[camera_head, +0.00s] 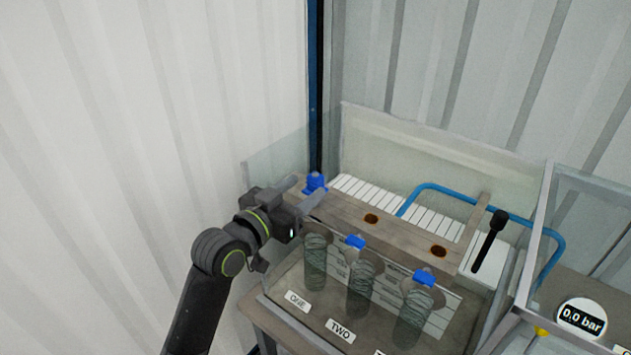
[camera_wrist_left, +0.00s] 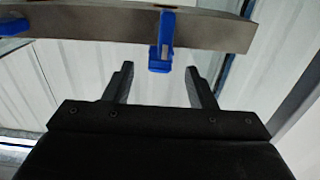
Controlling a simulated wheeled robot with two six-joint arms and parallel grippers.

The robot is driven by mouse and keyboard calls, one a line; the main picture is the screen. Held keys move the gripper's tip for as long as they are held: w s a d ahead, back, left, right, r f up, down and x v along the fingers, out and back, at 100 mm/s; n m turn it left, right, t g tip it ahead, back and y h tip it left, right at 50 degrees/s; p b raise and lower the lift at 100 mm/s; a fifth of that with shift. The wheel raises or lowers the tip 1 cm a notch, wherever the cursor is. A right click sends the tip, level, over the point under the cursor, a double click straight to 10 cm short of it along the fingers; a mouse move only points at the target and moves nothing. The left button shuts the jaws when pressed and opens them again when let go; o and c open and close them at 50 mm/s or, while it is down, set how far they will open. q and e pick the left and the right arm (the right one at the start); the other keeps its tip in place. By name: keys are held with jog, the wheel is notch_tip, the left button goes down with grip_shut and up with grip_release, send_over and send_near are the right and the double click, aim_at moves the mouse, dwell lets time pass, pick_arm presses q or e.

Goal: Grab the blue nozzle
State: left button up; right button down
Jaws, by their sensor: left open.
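A blue nozzle (camera_head: 315,182) sits at the far left end of the brown block, at the tips of my left gripper (camera_head: 303,193). In the left wrist view the nozzle (camera_wrist_left: 161,42) hangs against the beam, ahead of and between the two open fingers (camera_wrist_left: 159,72). The fingers look clear of it on both sides. Two more blue pieces, a middle one (camera_head: 355,242) and a right one (camera_head: 423,278), sit above the clear cylinders. My right gripper is not in view.
The brown block (camera_head: 400,233) has two dark holes. Several clear cylinders (camera_head: 315,262) stand along its front. A clear panel (camera_head: 420,150) rises behind. A black-handled lever (camera_head: 490,240), a blue pipe (camera_head: 460,192) and a gauge reading 0.0 bar (camera_head: 581,318) are at right.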

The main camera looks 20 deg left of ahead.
aim_at(319, 175)
pick_arm(q)
jog(key=shift+x, duration=0.9)
jog(key=shift+w+r+p, duration=0.15)
jog(key=shift+w+p, duration=0.15)
jog(key=shift+p, duration=0.2)
jog(key=p+x, duration=0.1)
jog(key=x, duration=0.2)
jog(key=shift+d+r+p, duration=0.1)
jog(key=shift+d+p, duration=0.05)
jog(key=shift+p, duration=0.25)
jog(key=shift+w+d+f, duration=0.2)
jog(key=shift+w, duration=0.45)
